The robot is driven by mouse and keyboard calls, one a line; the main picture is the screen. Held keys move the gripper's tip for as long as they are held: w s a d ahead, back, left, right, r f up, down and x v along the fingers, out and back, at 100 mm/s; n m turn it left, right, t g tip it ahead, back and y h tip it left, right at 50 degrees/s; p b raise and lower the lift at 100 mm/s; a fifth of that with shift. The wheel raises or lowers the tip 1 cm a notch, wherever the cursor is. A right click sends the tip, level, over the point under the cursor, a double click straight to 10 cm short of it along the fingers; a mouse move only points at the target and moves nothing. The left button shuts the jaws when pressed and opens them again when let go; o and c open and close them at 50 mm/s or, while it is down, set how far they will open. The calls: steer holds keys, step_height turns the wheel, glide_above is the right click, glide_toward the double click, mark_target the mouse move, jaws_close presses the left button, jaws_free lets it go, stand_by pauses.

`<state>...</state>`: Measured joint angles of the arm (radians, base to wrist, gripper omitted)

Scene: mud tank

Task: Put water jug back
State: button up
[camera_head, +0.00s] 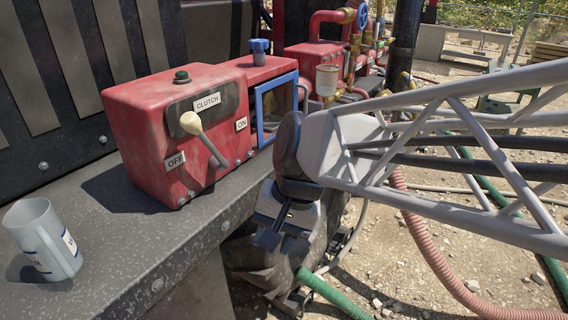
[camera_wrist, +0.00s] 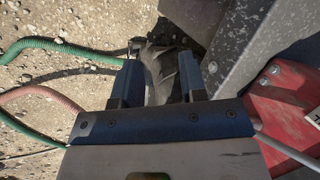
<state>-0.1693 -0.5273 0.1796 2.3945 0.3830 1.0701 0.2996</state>
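A pale grey jug (camera_head: 42,240) with small white labels stands upright on the dark speckled metal ledge (camera_head: 120,235) at the left of the head view. The jug is not visible in the wrist view. My gripper (camera_head: 282,242) hangs off the ledge's right edge, well to the right of the jug and pointing down. In the wrist view my gripper (camera_wrist: 160,65) has its two blue-black fingers apart, with nothing held between them. Dark material beyond shows through the gap.
A red clutch box (camera_head: 180,135) with a lever (camera_head: 203,138) rises from the ledge between jug and gripper. A blue-framed opening (camera_head: 276,108) and a pale cup-like container (camera_head: 327,80) are beyond it. Hoses (camera_head: 430,250) lie on gravel at right. The ledge's front is clear.

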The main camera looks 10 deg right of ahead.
steer(key=s+d+n+t+h, duration=0.2)
steer(key=s+d+n+h, duration=0.1)
steer(key=d, duration=0.9)
steer(key=shift+s+t+h, duration=0.3)
steer(key=shift+s+h, duration=0.1)
steer(key=shift+h, duration=0.1)
steer(key=shift+f, duration=0.1)
